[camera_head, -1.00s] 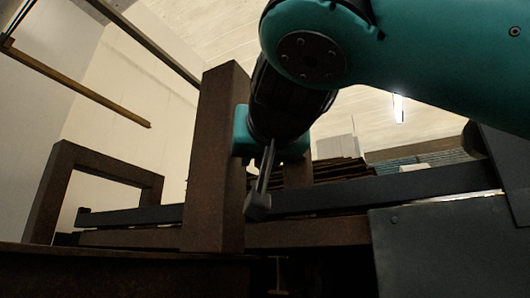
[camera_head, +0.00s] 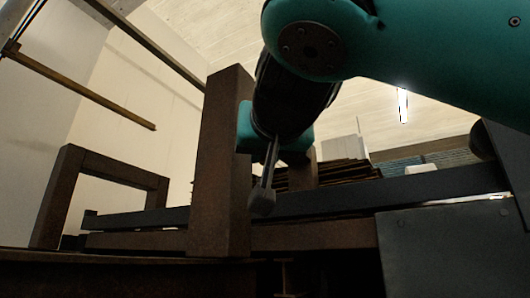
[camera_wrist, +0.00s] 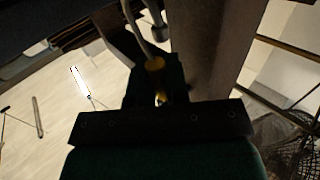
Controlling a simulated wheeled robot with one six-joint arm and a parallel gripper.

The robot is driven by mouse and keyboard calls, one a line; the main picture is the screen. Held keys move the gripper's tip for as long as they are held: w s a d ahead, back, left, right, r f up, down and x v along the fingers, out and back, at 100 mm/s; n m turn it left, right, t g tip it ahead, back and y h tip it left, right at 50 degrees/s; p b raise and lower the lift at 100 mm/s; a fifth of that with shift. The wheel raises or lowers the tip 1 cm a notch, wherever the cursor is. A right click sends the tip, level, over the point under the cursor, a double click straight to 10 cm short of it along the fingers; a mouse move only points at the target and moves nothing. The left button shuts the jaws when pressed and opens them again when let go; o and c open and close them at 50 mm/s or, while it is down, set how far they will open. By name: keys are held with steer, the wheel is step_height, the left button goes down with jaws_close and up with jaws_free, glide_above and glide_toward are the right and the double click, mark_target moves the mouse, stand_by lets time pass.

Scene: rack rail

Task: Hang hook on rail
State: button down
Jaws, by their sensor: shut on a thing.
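My gripper (camera_head: 270,145) hangs below the teal arm, just right of the brown upright post. A thin grey piece with a blocky end, seemingly the hook (camera_head: 263,198), points down from it. In the wrist view a curved grey rod, apparently the same hook (camera_wrist: 133,22), runs up from between yellow pads at my gripper (camera_wrist: 156,78), which is shut on it. The dark horizontal bar, likely the rail (camera_head: 390,190), runs behind the hook's lower end in the head view. I cannot tell whether hook and bar touch. The fingers are mostly hidden in the head view.
The brown post (camera_head: 222,165) stands close left of my gripper; it also fills the wrist view's upper right (camera_wrist: 208,45). A brown frame (camera_head: 58,195) stands further left. A grey panel (camera_head: 445,250) is at lower right. Stacked brown sheets (camera_head: 340,172) lie behind the bar.

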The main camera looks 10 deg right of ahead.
steer(key=shift+a+r, duration=0.1)
steer(key=shift+r, duration=0.2)
steer(key=shift+s+a+r, duration=0.25)
steer(key=shift+s+r, duration=0.15)
steer(key=shift+r, duration=0.1)
